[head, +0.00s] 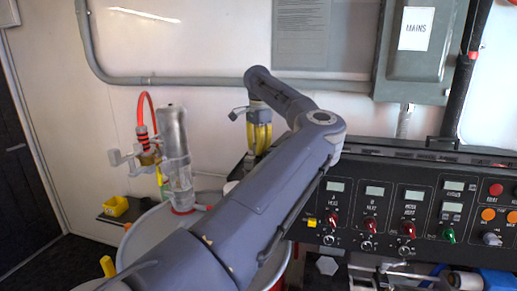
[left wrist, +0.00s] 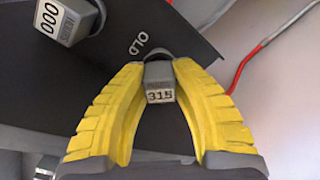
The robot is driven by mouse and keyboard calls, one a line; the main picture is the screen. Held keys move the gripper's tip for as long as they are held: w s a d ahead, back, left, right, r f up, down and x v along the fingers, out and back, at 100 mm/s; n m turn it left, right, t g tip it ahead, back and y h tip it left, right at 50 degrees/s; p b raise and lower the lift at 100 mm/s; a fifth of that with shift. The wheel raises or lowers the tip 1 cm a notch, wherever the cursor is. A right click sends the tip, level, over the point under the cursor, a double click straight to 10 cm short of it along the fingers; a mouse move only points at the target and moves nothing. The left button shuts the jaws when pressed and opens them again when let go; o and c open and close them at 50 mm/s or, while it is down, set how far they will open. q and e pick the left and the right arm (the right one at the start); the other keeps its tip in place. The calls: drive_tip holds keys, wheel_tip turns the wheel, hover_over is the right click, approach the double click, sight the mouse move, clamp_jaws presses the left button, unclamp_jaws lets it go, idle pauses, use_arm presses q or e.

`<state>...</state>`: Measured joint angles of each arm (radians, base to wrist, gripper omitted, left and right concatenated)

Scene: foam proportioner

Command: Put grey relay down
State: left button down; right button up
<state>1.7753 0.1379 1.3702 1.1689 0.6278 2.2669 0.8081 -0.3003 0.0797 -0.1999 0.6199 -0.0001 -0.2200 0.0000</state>
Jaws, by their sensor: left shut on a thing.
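My left gripper (head: 259,136) has yellow fingers and shows beyond my arm, at the left end of the control panel. In the left wrist view its fingertips (left wrist: 159,62) are closed on a small grey relay (left wrist: 160,88) marked 315. The relay sits between the fingers over a dark surface (left wrist: 125,60) lettered OLD. From this view I cannot tell whether the relay touches that surface. A second grey block (left wrist: 68,20) marked 000 is at the upper left of the wrist view, apart from the fingers. My right gripper is not in view.
The control panel (head: 345,212) with displays and knobs is at the right, below a grey MAINS box (head: 412,55). A drum (head: 150,240) with a clear cylinder (head: 180,175) and a red hose (head: 143,105) stands at the left. A red-and-grey cable (left wrist: 245,66) runs beside the dark surface.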

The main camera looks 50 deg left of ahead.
use_arm(q)
drive_tip(key=shift+f, duration=0.35)
drive_tip(key=c, duration=1.2)
unclamp_jaws()
drive_tip(key=shift+o, duration=0.2)
drive_tip(key=shift+r, duration=0.15)
wheel_tip(320, 180, up, 12)
drive_tip(key=shift+r, duration=0.2)
